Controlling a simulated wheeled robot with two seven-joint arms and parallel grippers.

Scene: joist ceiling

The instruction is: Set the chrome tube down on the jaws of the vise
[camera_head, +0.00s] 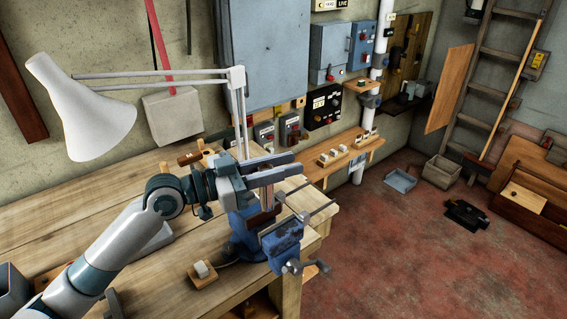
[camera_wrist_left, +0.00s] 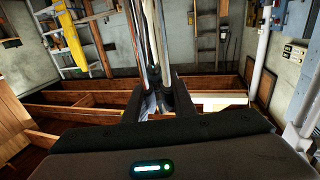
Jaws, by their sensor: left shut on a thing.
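My left gripper (camera_head: 296,163) reaches in from the left, above the blue vise (camera_head: 283,237) at the bench corner. It is shut on the chrome tube, but I cannot clearly separate the tube from the grey bars at the gripper's end. In the left wrist view the dark fingers (camera_wrist_left: 157,103) come together at the middle. Bright upright rods show above them; I cannot tell whether these are the tube or the lamp's stem. The gripper hides part of the vise's top, and I cannot tell whether the tube touches the jaws. My right gripper is not in view.
A white desk lamp (camera_head: 78,108) arches over the wooden bench (camera_head: 95,190), its stem close to my left wrist. A small wooden block with a white piece (camera_head: 203,275) lies beside the vise. A narrow shelf (camera_head: 338,160) is on the wall behind. The red floor at right is mostly clear.

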